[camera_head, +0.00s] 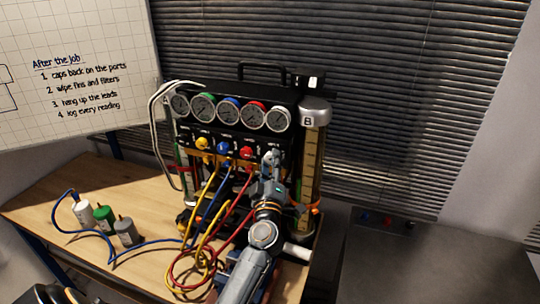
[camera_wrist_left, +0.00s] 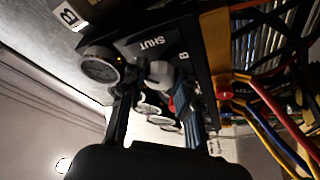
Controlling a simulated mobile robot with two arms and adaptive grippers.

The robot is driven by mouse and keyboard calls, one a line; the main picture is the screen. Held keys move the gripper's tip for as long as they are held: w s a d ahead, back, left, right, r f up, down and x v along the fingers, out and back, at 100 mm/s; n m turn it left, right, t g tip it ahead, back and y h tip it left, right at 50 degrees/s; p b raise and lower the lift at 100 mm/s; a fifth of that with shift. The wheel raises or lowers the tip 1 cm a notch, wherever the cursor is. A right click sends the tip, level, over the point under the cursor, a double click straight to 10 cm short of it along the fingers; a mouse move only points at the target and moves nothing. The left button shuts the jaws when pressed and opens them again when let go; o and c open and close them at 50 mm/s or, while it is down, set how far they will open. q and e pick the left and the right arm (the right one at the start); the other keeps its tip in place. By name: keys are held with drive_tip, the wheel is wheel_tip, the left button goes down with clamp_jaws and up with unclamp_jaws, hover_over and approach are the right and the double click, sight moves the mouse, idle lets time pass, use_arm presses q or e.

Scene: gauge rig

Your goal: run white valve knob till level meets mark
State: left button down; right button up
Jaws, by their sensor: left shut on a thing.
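The gauge rig (camera_head: 235,130) stands on the wooden bench with a row of gauges and valve knobs below them. My left gripper (camera_head: 272,158) is at the right end of the knob row, below the rightmost gauge (camera_head: 277,119). In the left wrist view my left gripper (camera_wrist_left: 158,85) is shut on the white valve knob (camera_wrist_left: 160,72), next to a "SHUT" label (camera_wrist_left: 151,43). The gripper mostly hides the knob in the head view. The tall sight glass B (camera_head: 311,155) has a scale; an orange piece (camera_head: 315,211) sits low on it. Its liquid level is not clear. My right gripper is not visible.
Yellow (camera_head: 202,143), blue (camera_head: 223,148) and red (camera_head: 247,152) knobs sit close left of my gripper. Yellow, blue and red hoses (camera_head: 192,258) loop over the bench (camera_head: 40,212). White, green and grey canisters (camera_head: 104,217) stand at left. A grey surface (camera_head: 430,265) lies at right.

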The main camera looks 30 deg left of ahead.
use_arm(q)
drive_tip(key=shift+r+n+g+h, duration=0.1)
drive_tip(key=shift+n+g, duration=0.55)
drive_tip(key=shift+n, duration=1.1)
drive_tip(key=shift+r+n+g+h, duration=0.1)
drive_tip(key=shift+n+g, duration=0.5)
drive_tip(key=shift+n, duration=1.1)
drive_tip(key=shift+n+g+h, duration=0.1)
drive_tip(key=shift+n+g, duration=0.55)
drive_tip(key=shift+n, duration=1.1)
drive_tip(key=c, duration=1)
unclamp_jaws()
drive_tip(key=shift+d, duration=0.1)
drive_tip(key=v, duration=1.2)
